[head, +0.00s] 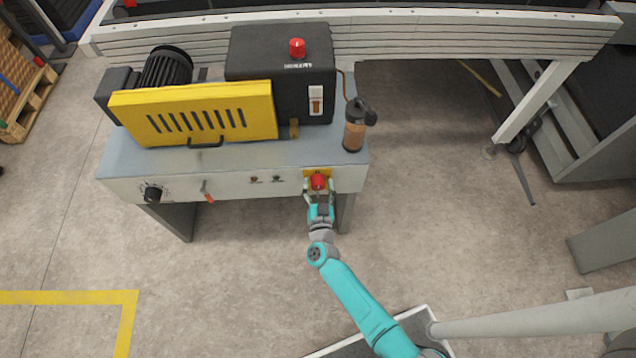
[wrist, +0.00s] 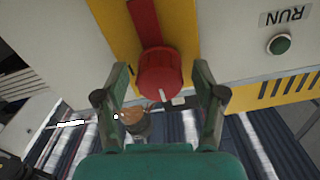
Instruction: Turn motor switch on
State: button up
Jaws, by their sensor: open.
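A red rotary switch (head: 318,181) sits on a yellow plate (head: 308,173) at the right end of the machine's front panel. I cannot read a motor label on it. In the wrist view the red knob (wrist: 160,78) and a red bar above it show on the yellow plate (wrist: 181,22). My gripper (head: 318,191) is at the switch, and its fingers (wrist: 160,88) are open, one on each side of the knob. A gap shows between each finger and the knob. Whether the fingertips touch the plate is unclear.
A green button (wrist: 279,44) marked RUN, upside down, is right of the knob. A black dial (head: 153,194) and red-tipped lever (head: 208,194) are on the panel's left. A black-topped bottle (head: 355,130) stands above the switch. A rocker switch (head: 316,102) is on the black box.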

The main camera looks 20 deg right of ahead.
jog(key=shift+w+d, duration=0.15)
jog(key=shift+w, duration=0.25)
jog(key=shift+c, duration=0.3)
jog(key=c, duration=1.1)
